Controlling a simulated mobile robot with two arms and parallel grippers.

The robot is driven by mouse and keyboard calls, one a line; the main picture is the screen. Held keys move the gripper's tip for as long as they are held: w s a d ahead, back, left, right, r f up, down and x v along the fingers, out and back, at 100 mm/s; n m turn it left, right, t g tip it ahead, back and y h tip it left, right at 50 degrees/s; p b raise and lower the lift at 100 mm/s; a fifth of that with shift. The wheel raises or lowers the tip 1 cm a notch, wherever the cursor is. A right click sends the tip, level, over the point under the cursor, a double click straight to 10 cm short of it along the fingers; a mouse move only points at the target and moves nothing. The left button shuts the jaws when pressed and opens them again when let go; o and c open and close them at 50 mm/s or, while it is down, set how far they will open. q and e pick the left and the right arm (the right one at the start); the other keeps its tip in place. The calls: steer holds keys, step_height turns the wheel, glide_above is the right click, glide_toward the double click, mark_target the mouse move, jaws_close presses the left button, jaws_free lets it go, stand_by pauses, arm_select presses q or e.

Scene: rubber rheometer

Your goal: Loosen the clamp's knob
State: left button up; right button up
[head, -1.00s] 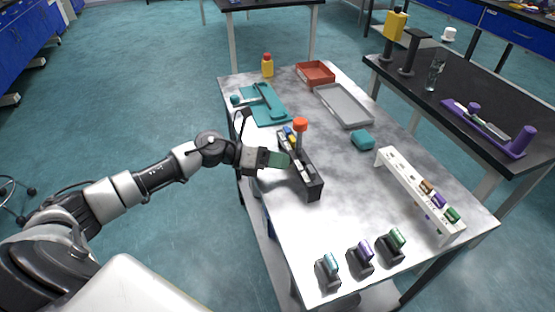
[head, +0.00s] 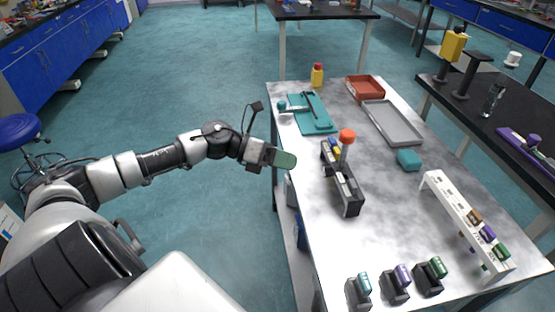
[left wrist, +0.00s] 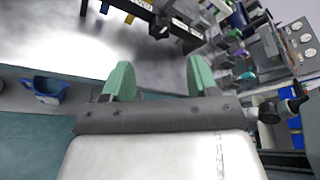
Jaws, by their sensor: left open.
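A black rack-like fixture (head: 349,200) stands on the grey table and carries a post topped by an orange-red knob (head: 347,136). I take this to be the clamp's knob; its thread is not visible. My left gripper (head: 284,159), with green finger pads, is at the table's left edge, left of the fixture and apart from it. In the left wrist view the two green fingers (left wrist: 160,80) stand wide apart with nothing between them. A dark fixture also shows beyond them, cut off by the top edge. My right gripper is not in view.
A teal board with a handle (head: 314,118), a yellow bottle (head: 317,76), a red tray (head: 366,88) and a grey tray (head: 392,122) lie at the back. A white rack (head: 453,208) stands at right. Three small dark stands, one here (head: 395,286), line the front.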

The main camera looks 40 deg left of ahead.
arm_select(q)
steer(key=shift+v, duration=1.1)
